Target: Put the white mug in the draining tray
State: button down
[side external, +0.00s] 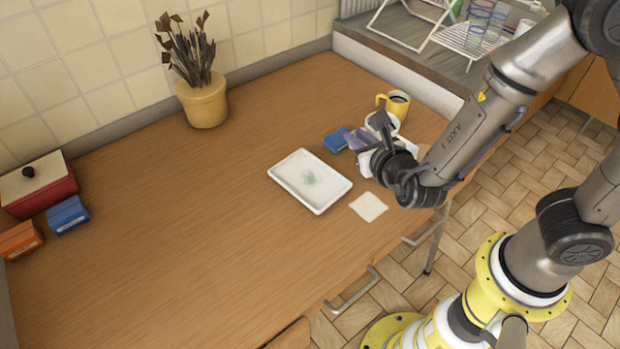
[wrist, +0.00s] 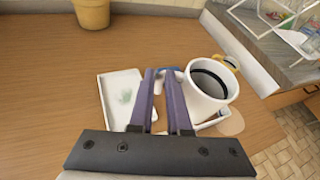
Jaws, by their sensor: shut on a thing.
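The white mug (wrist: 207,98) is upright, with a dark inside, close against the right finger in the wrist view. In the side view the white mug (side external: 382,121) is partly hidden behind my gripper (side external: 372,135). My gripper (wrist: 161,75) is shut on the mug at its left side; the exact contact is hard to see. A white rectangular tray (wrist: 110,88) with a faint green mark lies left of the fingers. The same tray (side external: 282,180) is flat on the wooden worktop, left of my gripper in the side view.
A yellow mug (side external: 396,101) with dark contents stands behind the white mug. A blue box (side external: 335,140) is beside the fingers. A pale square cloth (side external: 369,207) lies in front of the tray. A wire rack with glasses (side external: 470,38) stands far right.

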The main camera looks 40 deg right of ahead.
jog(key=s+a+n+y, duration=0.1)
jog(key=s+a, duration=0.1)
jog(key=a, duration=0.2)
jog(key=shift+n+t+y, duration=0.3)
jog(key=shift+y, duration=0.1)
jog(key=shift+w+a+f, duration=0.9)
jog(key=shift+w+f, duration=1.35)
jog(key=shift+f, duration=0.05)
jog(key=shift+w+a+f, duration=0.9)
jog(key=shift+w+f, duration=1.3)
jog(key=shift+f, duration=0.05)
jog(key=shift+w+a+f, duration=0.9)
jog(key=shift+w+f, duration=1.35)
jog(key=shift+f, duration=0.05)
jog(key=c, duration=0.9)
grip_release()
jog(key=shift+f, duration=0.2)
jog(key=shift+r, duration=0.1)
